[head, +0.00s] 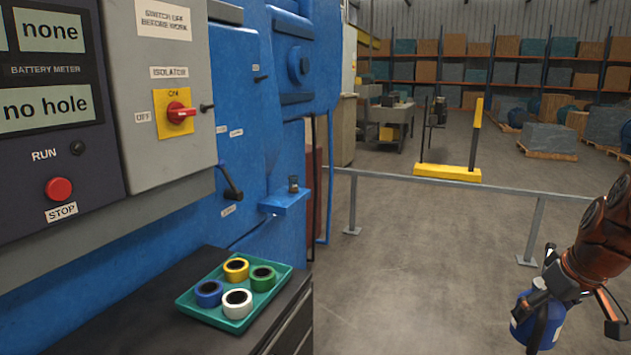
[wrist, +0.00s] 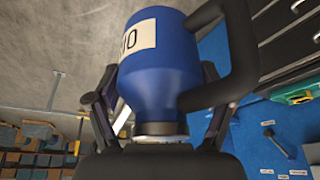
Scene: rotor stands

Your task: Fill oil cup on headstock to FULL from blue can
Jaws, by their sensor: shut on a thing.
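A blue can (head: 525,329) is in my gripper (head: 543,305) at the lower right of the head view, out over the floor and well apart from the machine. In the wrist view the blue can (wrist: 160,62) fills the middle, with a black handle, a pale label ending in "IO" and a finger of my gripper (wrist: 158,112) on each side. The blue headstock (head: 240,110) stands at left centre. A small dark cup (head: 293,184) sits on a blue ledge on its side; its level marks are too small to read.
A teal tray (head: 238,324) with several coloured rings stands on a dark cabinet (head: 283,325) below the headstock. A grey isolator box (head: 171,70) has a red switch. A grey rail (head: 450,182) crosses the floor. Open floor lies between the cabinet and my gripper.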

